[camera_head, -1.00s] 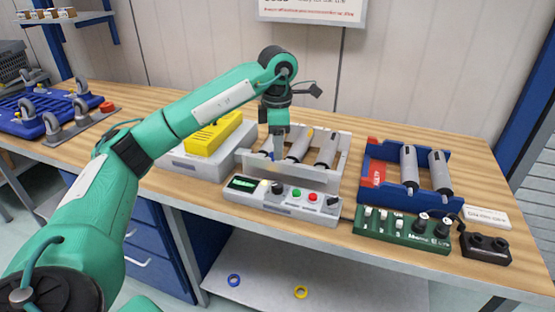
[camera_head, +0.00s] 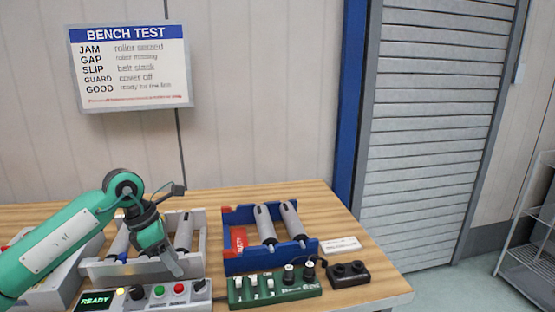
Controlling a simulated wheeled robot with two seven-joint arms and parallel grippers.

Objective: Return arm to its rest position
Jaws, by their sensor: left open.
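My left arm comes in from the lower left, green with a dark wrist. Its gripper (camera_head: 173,262) hangs in front of the grey roller tray (camera_head: 103,267), tilted down to the right, and hides part of that tray. I see nothing held in it. The fingertips are small and partly blurred against the tray. The grey control box (camera_head: 150,303) below it has a lit screen reading READY and several buttons and knobs. My right arm is not in the frame.
A blue roller tray (camera_head: 231,264) with a red tag stands to the right, behind a green switch box (camera_head: 244,296). A BENCH TEST sign (camera_head: 130,65) hangs on the wall.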

